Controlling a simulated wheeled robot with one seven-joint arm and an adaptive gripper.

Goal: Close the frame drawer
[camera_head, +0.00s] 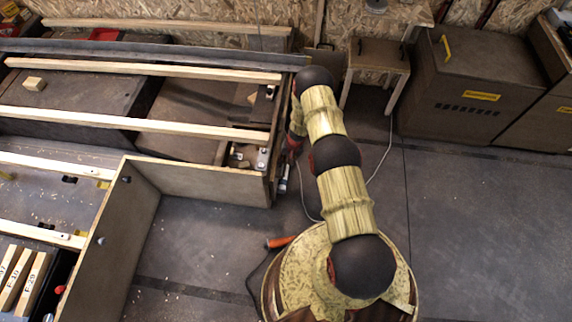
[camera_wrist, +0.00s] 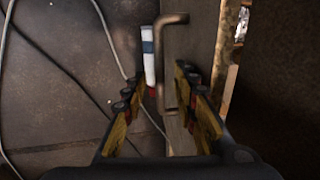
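A wooden panel with a metal bar handle (camera_wrist: 162,75) shows in the wrist view; I take it for the frame drawer's front, but cannot be sure. My gripper (camera_wrist: 163,90) is open, with its dark, yellow-sided fingers spread. In the head view my gripper (camera_head: 287,165) is at the right end of the long wooden frame (camera_head: 190,180), partly hidden by my arm. How far the drawer stands open cannot be told.
A white and blue cylinder (camera_wrist: 149,58) is left of the handle, near the left fingertips. Thin cables (camera_wrist: 62,65) lie on the floor. A small wooden table (camera_head: 378,52) and brown cabinets (camera_head: 470,90) stand at the back right. The floor at right (camera_head: 480,220) is clear.

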